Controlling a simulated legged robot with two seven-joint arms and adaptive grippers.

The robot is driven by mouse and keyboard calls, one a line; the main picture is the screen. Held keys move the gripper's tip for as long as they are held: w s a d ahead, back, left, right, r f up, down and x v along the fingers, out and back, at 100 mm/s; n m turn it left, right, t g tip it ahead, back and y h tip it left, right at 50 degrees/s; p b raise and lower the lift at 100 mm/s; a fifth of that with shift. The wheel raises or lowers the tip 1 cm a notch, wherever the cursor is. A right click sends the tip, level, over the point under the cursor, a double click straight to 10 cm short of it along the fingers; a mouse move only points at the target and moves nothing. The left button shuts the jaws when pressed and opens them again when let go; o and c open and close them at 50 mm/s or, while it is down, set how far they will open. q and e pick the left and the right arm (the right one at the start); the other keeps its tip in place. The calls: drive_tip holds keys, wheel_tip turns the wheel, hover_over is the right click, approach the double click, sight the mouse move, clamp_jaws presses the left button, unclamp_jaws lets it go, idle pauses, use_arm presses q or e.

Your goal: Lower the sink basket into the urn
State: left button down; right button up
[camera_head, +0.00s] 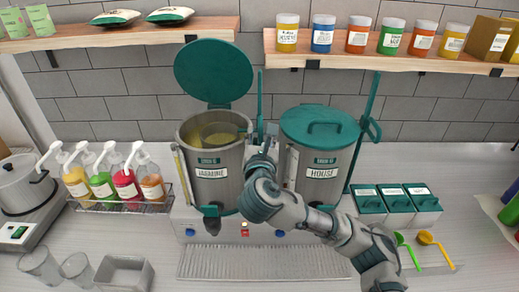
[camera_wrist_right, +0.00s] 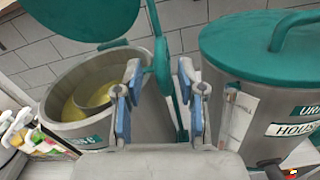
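The left urn (camera_head: 212,180), labelled "JASMINE", is a grey metal cylinder with its green lid (camera_head: 213,72) standing open. It holds yellowish liquid. A round grey basket (camera_head: 219,130) sits at its mouth; it also shows in the right wrist view (camera_wrist_right: 95,93). How deep it sits is unclear. A green upright rod with a lever (camera_wrist_right: 162,62) stands beside this urn. My right gripper (camera_head: 262,142) is between the two urns, by the left urn's right rim. Its blue-padded fingers (camera_wrist_right: 157,95) are apart, with no object clearly held between them. My left gripper is not in view.
The right urn (camera_head: 318,172), labelled "HOUSE", is closed by a green lid (camera_head: 320,125). Syrup bottles in a rack (camera_head: 112,205) stand left; green-lidded boxes (camera_head: 398,200) stand right. A drip tray (camera_head: 225,262) lies in front. Shelves hang above.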

drive_tip(key=s, duration=0.8)
drive_tip(key=shift+s, duration=0.3)
drive_tip(key=shift+f, duration=0.1)
